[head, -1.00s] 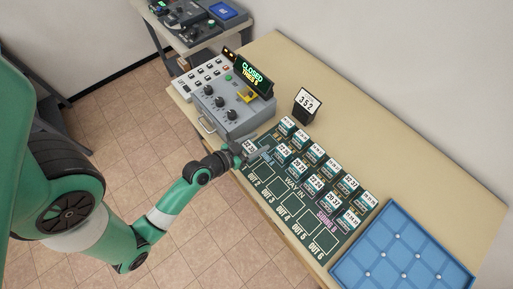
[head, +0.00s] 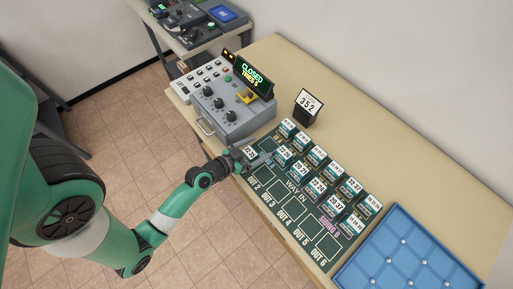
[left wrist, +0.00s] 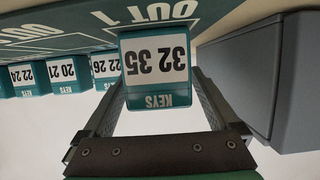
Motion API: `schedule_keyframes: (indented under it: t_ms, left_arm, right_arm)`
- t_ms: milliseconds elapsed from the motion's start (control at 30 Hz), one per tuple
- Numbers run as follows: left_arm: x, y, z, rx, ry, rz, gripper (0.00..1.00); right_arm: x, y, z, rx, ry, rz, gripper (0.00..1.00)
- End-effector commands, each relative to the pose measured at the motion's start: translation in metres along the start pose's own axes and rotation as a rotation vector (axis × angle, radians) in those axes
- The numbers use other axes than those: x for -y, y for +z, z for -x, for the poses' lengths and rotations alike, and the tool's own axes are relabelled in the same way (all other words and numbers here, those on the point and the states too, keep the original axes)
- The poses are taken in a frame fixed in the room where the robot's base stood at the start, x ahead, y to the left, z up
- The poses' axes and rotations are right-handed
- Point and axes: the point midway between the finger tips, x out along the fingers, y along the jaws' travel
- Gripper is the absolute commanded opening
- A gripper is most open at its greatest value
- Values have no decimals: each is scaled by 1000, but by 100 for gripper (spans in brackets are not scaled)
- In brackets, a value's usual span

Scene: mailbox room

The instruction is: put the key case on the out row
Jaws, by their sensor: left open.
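A teal key case (head: 250,152) with a white number label stands at the OUT 1 end of the out row on the dark green mat (head: 293,208). In the left wrist view the same key case (left wrist: 156,62) shows large and upside down, beside the OUT 1 lettering. My left gripper (head: 244,160) is at this case. Its two fingers lie open, one on each side of the case, with visible gaps near the palm. Whether the fingertips touch it is not clear. The OUT 2 to OUT 6 spaces look empty. My right gripper is not in view.
Several other key cases (head: 317,186) stand in two rows behind the out row. The grey control box (head: 228,107) with a CLOSED display is close by on the left. A 352 sign (head: 308,103) stands behind, and a blue tray (head: 405,262) lies at the right.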

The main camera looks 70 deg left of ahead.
Motion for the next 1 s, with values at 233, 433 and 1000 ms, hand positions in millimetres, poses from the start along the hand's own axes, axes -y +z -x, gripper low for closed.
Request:
schedule_keyframes:
  t_ms: [233,433,1000]
  left_arm:
    - [0,0,11,3,-1,2,94]
    - [2,2,57,3,-7,6,94]
    - [0,-2,121,-1,-1,0,94]
  right_arm:
    - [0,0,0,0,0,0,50]
    - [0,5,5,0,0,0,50]
    - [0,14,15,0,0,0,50]
